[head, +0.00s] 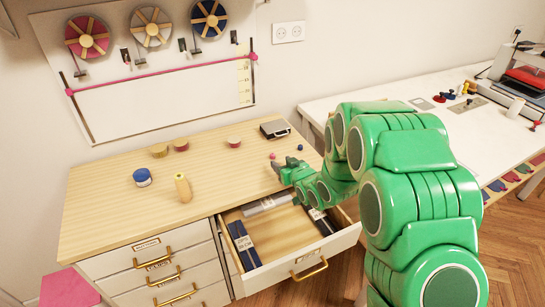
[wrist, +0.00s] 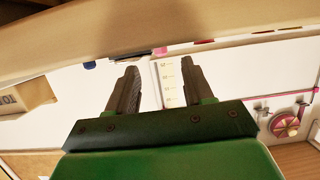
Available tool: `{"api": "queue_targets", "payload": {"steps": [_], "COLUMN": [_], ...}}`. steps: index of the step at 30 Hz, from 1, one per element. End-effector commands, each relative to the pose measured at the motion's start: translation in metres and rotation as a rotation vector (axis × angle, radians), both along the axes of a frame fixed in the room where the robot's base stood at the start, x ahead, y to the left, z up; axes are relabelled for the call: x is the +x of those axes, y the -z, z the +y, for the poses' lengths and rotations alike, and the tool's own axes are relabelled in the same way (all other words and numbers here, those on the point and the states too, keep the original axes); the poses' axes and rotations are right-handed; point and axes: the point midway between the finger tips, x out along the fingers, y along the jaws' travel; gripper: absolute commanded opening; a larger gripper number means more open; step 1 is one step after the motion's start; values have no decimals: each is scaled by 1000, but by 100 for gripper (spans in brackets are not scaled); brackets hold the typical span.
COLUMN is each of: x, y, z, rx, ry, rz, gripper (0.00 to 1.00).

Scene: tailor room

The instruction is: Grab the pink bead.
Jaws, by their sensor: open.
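The pink bead (head: 272,156) is a small round thing on the wooden counter top, near its right end, in the head view. My gripper (head: 281,166) is just in front of it and slightly right, low over the counter's front edge. I cannot tell whether they touch. In the wrist view, which is upside down, my gripper (wrist: 158,68) has its two fingers apart with nothing held between them. A small pink patch shows just beyond the fingertips, by the counter surface; I cannot tell if it is the bead.
A blue bead (head: 300,147) lies right of the pink one. A dark case (head: 275,129) and a red-topped tin (head: 234,142) stand behind. An open drawer (head: 290,232) with several packets is below my gripper. A blue-lidded jar (head: 142,178) and a yellow spool (head: 183,187) are left.

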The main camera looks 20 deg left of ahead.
Motion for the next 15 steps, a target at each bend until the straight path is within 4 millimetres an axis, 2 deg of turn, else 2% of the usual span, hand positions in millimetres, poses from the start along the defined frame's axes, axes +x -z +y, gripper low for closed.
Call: {"api": "queue_targets", "payload": {"steps": [8,15], "x": [10,27], "y": [2,8], "z": [10,28], "rx": [1,1], "ry": [0,0], "rz": [-2,-1], "gripper": [51,51]}}
